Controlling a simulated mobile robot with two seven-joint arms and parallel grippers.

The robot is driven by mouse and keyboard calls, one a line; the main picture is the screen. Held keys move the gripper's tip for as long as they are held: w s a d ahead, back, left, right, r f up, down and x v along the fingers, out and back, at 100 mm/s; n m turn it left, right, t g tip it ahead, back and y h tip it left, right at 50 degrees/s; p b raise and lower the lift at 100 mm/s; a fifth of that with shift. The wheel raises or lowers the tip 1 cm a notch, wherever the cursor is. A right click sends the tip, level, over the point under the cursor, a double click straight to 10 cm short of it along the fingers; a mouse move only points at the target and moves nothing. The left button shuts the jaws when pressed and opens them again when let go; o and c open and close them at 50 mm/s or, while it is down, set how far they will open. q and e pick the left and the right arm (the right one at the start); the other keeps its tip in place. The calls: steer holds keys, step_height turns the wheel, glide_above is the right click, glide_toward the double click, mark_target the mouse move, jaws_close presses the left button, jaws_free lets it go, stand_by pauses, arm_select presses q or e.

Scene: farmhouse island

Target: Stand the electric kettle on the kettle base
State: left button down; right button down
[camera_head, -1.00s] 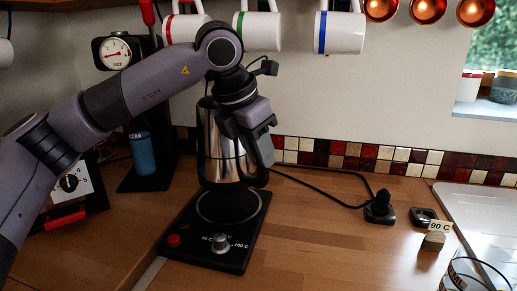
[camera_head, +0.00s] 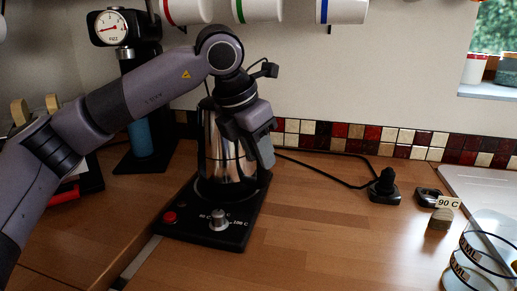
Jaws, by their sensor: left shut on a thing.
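The electric kettle (camera_head: 214,150) is a shiny metal vessel, upright at the picture's middle left. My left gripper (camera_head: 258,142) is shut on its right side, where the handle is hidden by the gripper. The kettle base (camera_head: 188,232) is a black plate with a red button and a silver knob, on the wooden counter. The kettle's bottom is over the round seat of the base and covers most of it. It looks at or very near the seat; I cannot tell for certain whether it touches. My right gripper is not in view.
A black machine with a dial (camera_head: 112,27) stands behind on the left. Mugs (camera_head: 257,8) hang above. A black plug (camera_head: 384,187), a "90 C" block (camera_head: 439,219) and a glass jug (camera_head: 482,255) are on the right. The counter's middle front is clear.

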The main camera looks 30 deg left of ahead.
arm_select(q)
steer(key=shift+f+b, duration=0.35)
steer(key=shift+b, duration=0.1)
stand_by(0.5)
steer(key=c, duration=0.7)
jaws_free()
steer(key=shift+c, duration=0.2)
steer(key=o, duration=0.3)
steer(key=shift+f, duration=0.25)
steer(key=shift+o, duration=1.3)
steer(key=shift+r, duration=0.1)
